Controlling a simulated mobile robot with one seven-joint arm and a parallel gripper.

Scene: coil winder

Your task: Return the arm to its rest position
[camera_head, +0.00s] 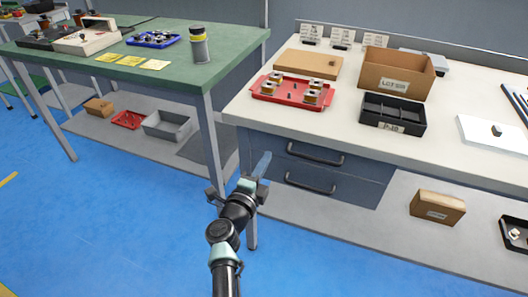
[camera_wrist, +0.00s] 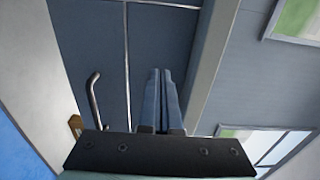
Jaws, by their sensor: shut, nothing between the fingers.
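My gripper (camera_head: 263,163) is in front of the dark blue drawers, below the level of the tabletops, in the head view. Its fingers point up and slightly to the right. In the wrist view my gripper (camera_wrist: 160,75) shows two fingers side by side, pressed together with nothing between them. My arm (camera_head: 228,235) reaches up from the bottom middle of the head view over the blue floor. Nothing is seen touching the fingers.
The right bench holds a red tray (camera_head: 272,99) with several coils, a cardboard box (camera_head: 396,84) and a black divided bin (camera_head: 402,126). Drawer handles (camera_head: 315,155) jut out near my gripper. A green table (camera_head: 105,75) stands left. The blue floor (camera_head: 110,220) is open.

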